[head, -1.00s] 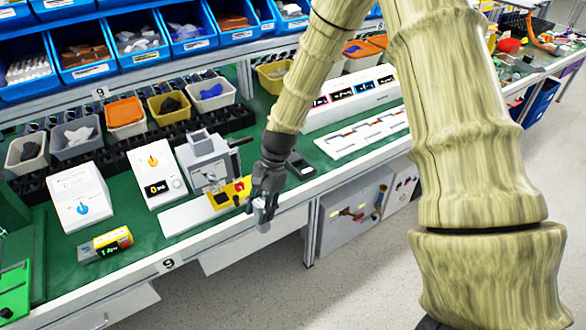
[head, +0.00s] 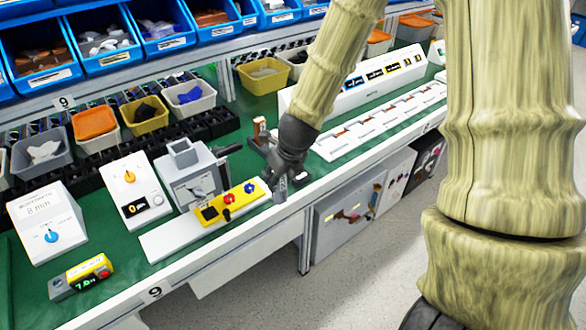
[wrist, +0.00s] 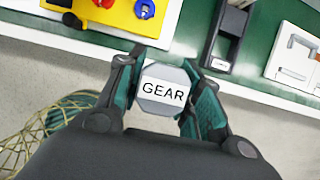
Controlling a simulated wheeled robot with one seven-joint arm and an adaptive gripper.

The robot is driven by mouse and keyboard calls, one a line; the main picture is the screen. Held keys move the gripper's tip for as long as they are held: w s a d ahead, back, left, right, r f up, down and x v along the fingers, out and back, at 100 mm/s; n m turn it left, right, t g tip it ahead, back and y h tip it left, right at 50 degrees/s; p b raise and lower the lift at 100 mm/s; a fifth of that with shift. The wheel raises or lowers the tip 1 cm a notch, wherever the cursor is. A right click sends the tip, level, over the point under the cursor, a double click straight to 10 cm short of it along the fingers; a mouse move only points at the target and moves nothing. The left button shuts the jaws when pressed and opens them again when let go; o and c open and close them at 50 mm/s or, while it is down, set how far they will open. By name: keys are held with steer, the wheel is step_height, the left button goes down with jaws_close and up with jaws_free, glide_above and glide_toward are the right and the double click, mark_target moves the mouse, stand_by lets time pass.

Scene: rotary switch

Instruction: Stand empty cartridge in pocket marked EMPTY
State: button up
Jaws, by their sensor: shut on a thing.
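My gripper (head: 283,176) is at the bench's front edge, pointing down. It is shut on a grey cartridge (head: 280,191). In the wrist view the cartridge (wrist: 163,108) sits between the two fingers, its eight-sided end labelled GEAR; whether it is empty cannot be seen. A dark holder (wrist: 226,42) lies on the bench just beyond my gripper. In the head view my wrist partly hides this holder (head: 258,145), and a brown upright piece (head: 261,128) shows at its back. No marking EMPTY is readable in either view.
A yellow control box (head: 232,203) lies left of my gripper, before a grey machine (head: 190,172). A white slotted tray (head: 385,122) is to the right. Bins (head: 95,124) stand along the back. Open floor (head: 345,275) lies in front.

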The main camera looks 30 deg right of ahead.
steer(key=shift+w+d+f+p, duration=0.7)
steer(key=shift+w+d+f, duration=0.15)
steer(key=shift+w+d, duration=1)
steer(key=shift+w+d+f+p, duration=0.75)
steer(key=shift+w+d, duration=0.75)
steer(key=shift+d, duration=0.5)
steer(key=shift+w+d+f+p, duration=0.65)
steer(key=shift+w+d+f, duration=0.25)
steer(key=shift+w+d, duration=0.95)
steer(key=shift+s+f, duration=0.1)
steer(key=shift+s, duration=0.1)
steer(key=o, duration=1.1)
steer(key=shift+d, duration=0.1)
steer(key=shift+o, duration=0.2)
steer(key=shift+r, duration=0.25)
steer(key=shift+r, duration=0.25)
steer(key=b+v, duration=0.1)
steer(key=v, duration=1)
steer(key=shift+s, duration=0.15)
steer(key=shift+r, duration=0.1)
